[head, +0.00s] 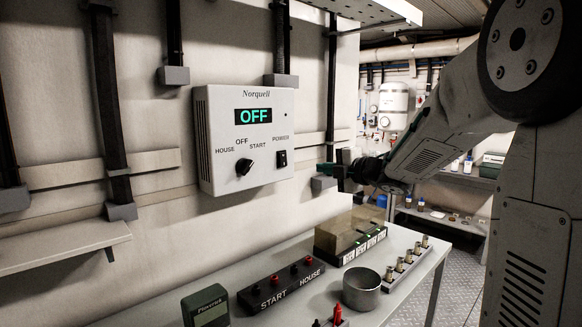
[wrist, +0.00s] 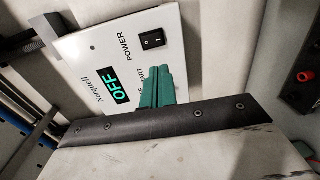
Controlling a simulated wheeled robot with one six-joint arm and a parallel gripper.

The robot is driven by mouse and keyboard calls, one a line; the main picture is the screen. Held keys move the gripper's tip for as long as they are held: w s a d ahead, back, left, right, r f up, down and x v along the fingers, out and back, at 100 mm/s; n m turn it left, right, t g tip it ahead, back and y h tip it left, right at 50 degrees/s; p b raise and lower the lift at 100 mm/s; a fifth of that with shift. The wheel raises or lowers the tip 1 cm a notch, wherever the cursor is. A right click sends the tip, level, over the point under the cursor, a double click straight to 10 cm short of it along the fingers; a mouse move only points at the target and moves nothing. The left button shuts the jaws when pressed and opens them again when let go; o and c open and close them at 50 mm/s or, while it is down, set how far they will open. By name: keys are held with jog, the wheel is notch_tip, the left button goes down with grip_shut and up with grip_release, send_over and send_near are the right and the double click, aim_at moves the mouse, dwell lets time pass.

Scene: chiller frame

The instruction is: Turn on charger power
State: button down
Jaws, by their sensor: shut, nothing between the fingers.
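The white Norquell charger box (head: 222,150) hangs on the wall left of centre in the head view. Its display (head: 254,116) reads OFF in green. A black POWER rocker switch (head: 282,158) is at its lower right; a black knob (head: 244,168) marked HOUSE, OFF and START is to the left. My gripper (head: 328,168), with green fingers, is to the right of the box, apart from the switch. In the wrist view my shut, empty fingers (wrist: 164,72) show below the POWER switch (wrist: 153,40) in the picture. They hide part of the box's lower face.
Below the box, a bench (head: 395,300) holds a black START/HOUSE terminal block (head: 283,283), a metal cup (head: 361,288), a green meter (head: 206,306) and a clear-topped case (head: 345,232). Vertical conduits (head: 332,85) run along the wall. The space before the box's face looks clear.

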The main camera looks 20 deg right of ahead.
aim_at(284, 165)
jog(key=shift+w, duration=0.1)
jog(key=x, duration=1.3)
jog(key=shift+w+a+f, duration=0.1)
jog(key=shift+w, duration=0.25)
